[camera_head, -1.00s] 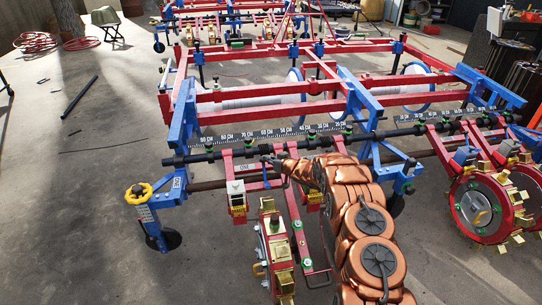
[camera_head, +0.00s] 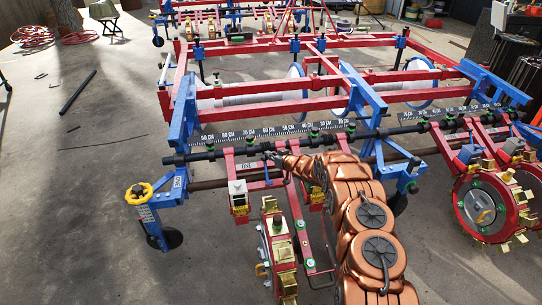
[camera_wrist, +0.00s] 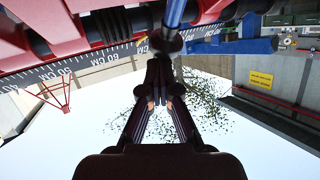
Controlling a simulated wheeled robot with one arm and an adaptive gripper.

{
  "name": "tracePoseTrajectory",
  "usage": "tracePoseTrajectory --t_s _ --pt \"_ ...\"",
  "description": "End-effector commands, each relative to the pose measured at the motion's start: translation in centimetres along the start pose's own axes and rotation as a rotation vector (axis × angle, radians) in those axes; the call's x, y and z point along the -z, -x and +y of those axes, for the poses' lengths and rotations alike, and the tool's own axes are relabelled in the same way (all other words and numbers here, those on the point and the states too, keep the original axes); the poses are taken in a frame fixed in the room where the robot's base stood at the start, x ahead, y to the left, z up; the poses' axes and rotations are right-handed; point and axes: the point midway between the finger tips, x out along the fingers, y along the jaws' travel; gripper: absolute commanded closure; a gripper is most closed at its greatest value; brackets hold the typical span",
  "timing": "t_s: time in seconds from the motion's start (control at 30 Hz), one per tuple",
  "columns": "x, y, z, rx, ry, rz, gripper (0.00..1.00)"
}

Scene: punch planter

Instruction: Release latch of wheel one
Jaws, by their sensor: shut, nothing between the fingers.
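The left punch wheel unit (camera_head: 280,243), with gold cups on a red frame, hangs below the planter's toolbar, left of my arm. A thin blue lever (camera_head: 267,174) shows at the top of its mount. In the wrist view a blue bar (camera_wrist: 235,46) and a blue rod with a dark round end (camera_wrist: 174,14) are just beyond my fingertips. My gripper (camera_head: 272,158) is at the toolbar by this lever. In the wrist view my gripper (camera_wrist: 160,72) has its fingers together, with nothing held. I cannot tell whether the tips touch the rod's end.
A white scale strip (camera_head: 275,131) runs along the toolbar. A second punch wheel (camera_head: 483,208) stands at the right. Open concrete floor (camera_head: 75,215) lies left of the planter.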

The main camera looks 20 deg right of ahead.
Motion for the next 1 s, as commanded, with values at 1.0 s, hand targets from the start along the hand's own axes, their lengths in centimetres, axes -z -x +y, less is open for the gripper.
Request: tracePoseTrajectory --t_s 1.0 --pt "5.7 8.4 1.0 -0.001 0.002 0.0 1.0"
